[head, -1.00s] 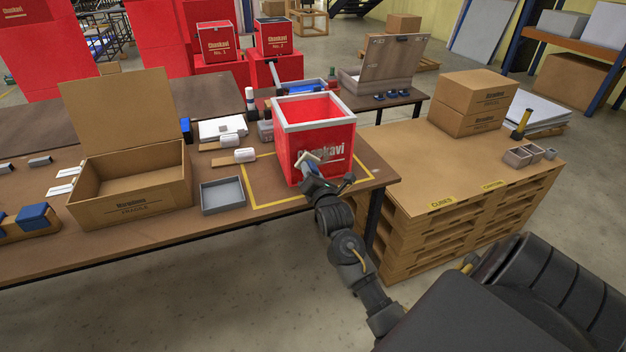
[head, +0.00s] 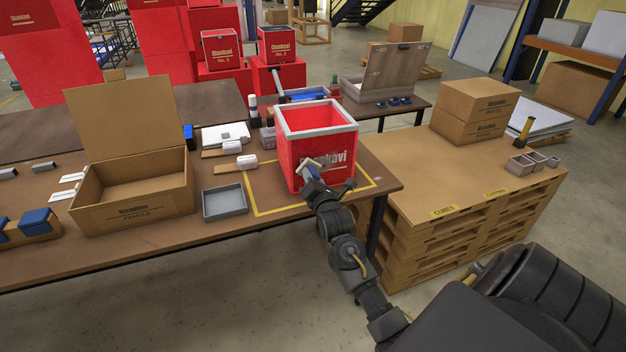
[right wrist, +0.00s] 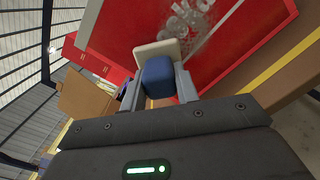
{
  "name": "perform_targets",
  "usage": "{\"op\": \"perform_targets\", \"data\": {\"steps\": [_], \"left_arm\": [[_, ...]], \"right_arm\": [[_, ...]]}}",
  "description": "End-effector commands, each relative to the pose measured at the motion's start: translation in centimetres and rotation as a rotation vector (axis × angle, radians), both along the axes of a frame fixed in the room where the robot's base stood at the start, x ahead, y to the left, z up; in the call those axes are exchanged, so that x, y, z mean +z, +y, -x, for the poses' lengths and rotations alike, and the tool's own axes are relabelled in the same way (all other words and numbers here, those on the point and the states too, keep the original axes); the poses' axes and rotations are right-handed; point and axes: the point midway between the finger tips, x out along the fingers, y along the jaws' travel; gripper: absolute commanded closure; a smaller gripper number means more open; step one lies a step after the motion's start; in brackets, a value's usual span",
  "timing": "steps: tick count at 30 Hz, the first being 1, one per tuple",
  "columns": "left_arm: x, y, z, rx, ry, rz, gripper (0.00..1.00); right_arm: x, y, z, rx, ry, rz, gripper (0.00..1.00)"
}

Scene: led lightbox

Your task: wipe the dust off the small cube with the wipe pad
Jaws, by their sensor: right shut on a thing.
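The small cube is a red box (head: 302,150) with a pale grey rim and white lettering, open at the top, on the table inside a yellow outline. My right gripper (head: 311,173) is at its front face, shut on the wipe pad, which has a blue grip (right wrist: 158,76) and a whitish pad (right wrist: 157,52). In the right wrist view the pad lies at or very near the red face; I cannot tell if it touches. A greyish dusty patch (right wrist: 193,22) shows on that face beside the pad. My left gripper is not in view.
An open cardboard box (head: 133,205) and a grey tray (head: 224,201) stand left of the cube. White rollers (head: 246,161) lie behind the tray. A pallet stack (head: 480,205) with cartons is at the right. The yellow outline's left part is clear.

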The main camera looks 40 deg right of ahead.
Motion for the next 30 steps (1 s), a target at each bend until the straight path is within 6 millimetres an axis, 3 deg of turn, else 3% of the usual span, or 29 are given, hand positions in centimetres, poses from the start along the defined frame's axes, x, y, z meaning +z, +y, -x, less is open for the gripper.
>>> {"op": "perform_targets", "data": {"steps": [20,30], "left_arm": [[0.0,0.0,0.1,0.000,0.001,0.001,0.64],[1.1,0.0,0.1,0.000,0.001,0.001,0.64]], "right_arm": [[0.0,-0.6,-1.1,-0.001,0.000,0.002,0.88],[0.2,-2.9,0.1,0.000,0.002,0.004,0.88]]}}
